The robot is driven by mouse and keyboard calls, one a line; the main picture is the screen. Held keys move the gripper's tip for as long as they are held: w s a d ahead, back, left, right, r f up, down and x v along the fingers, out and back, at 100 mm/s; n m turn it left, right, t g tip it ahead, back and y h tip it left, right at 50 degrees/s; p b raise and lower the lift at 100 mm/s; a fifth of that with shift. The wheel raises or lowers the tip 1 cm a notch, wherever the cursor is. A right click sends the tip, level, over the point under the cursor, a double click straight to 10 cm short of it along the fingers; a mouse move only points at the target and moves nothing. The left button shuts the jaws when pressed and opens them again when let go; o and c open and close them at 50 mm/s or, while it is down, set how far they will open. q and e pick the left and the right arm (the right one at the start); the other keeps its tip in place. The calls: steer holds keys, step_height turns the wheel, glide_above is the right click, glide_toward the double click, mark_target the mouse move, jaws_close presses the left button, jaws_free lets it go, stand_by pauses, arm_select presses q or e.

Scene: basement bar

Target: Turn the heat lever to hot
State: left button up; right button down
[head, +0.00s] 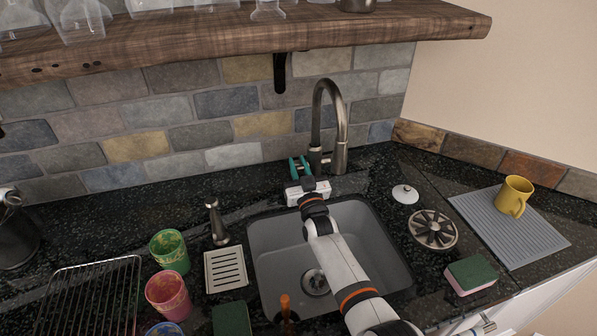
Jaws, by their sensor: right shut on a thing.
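The tall curved metal faucet (342,126) stands on the dark counter behind the sink. My right arm reaches over the sink from the lower right. My right gripper (300,165), with teal fingers, is at the left side of the faucet's base, shut on the heat lever. The fingers hide most of the lever, so I cannot tell its exact angle.
The grey sink (275,262) lies below my right arm. A soap dispenser (216,222), a green cup (170,251) and a pink cup (168,296) stand left. A drain strainer (433,230), a sponge (471,274) and a yellow mug (513,195) are right. A wooden shelf (230,44) overhangs.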

steer(key=c, duration=1.6)
jaws_free()
steer(key=shift+s+d+f+p, duration=0.1)
steer(key=shift+s+p, duration=0.45)
steer(key=shift+p, duration=0.1)
steer(key=r+p+v, duration=0.2)
steer(key=p+v, duration=0.7)
steer(key=v, duration=0.2)
steer(key=shift+s+d+r, duration=0.15)
steer(key=shift+s+r, duration=0.1)
steer(key=shift+s, duration=0.4)
